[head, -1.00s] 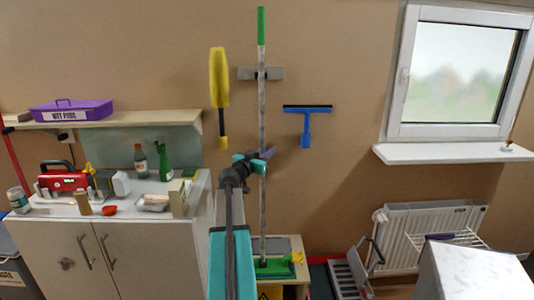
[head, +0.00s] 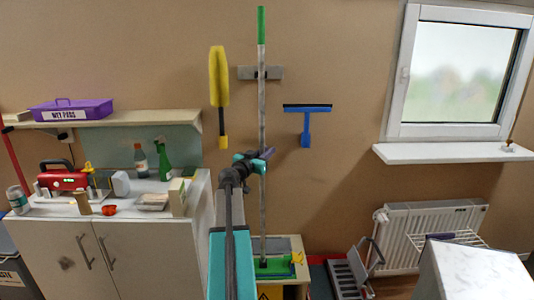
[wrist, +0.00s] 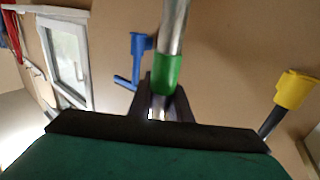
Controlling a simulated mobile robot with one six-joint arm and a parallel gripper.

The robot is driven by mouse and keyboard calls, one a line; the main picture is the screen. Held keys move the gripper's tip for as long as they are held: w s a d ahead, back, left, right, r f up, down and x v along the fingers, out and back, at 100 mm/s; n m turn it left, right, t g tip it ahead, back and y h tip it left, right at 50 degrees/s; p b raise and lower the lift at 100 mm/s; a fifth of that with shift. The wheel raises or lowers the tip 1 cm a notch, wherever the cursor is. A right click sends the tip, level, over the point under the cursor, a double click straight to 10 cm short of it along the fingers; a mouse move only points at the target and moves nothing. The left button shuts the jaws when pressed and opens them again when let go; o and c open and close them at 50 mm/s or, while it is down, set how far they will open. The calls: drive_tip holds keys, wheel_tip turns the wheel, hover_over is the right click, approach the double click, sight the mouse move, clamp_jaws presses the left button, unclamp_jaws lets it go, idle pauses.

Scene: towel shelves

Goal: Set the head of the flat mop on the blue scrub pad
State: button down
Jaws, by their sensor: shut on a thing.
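The flat mop stands close to upright in the head view, with a grey pole (head: 262,112), a green top grip and a green head (head: 273,268) at the bottom. The head is low, over a small pale stand (head: 285,243); I cannot tell whether it touches anything. My gripper (head: 257,160) is shut on the pole about midway up. In the wrist view the dark jaws (wrist: 160,105) close around the pole beside a green sleeve (wrist: 166,72).
A wall holder (head: 246,73) is behind the upper pole. A yellow brush (head: 219,80) hangs left of it and a blue squeegee (head: 306,125) right. A yellow-green item (head: 297,257) sits beside the mop head. A cabinet (head: 110,255) stands left, a radiator (head: 430,225) right.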

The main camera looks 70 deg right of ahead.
idle(0.4)
drive_tip(key=c, duration=1.6)
unclamp_jaws()
drive_tip(key=shift+o, duration=0.2)
drive_tip(key=shift+f, duration=0.1)
drive_tip(key=shift+a, duration=0.1)
drive_tip(key=w+a+b, duration=0.2)
drive_tip(key=a+b, duration=0.1)
drive_tip(key=a, duration=1)
drive_tip(key=shift+w+a, duration=0.2)
drive_tip(key=shift+w, duration=0.1)
drive_tip(key=shift+f, duration=0.1)
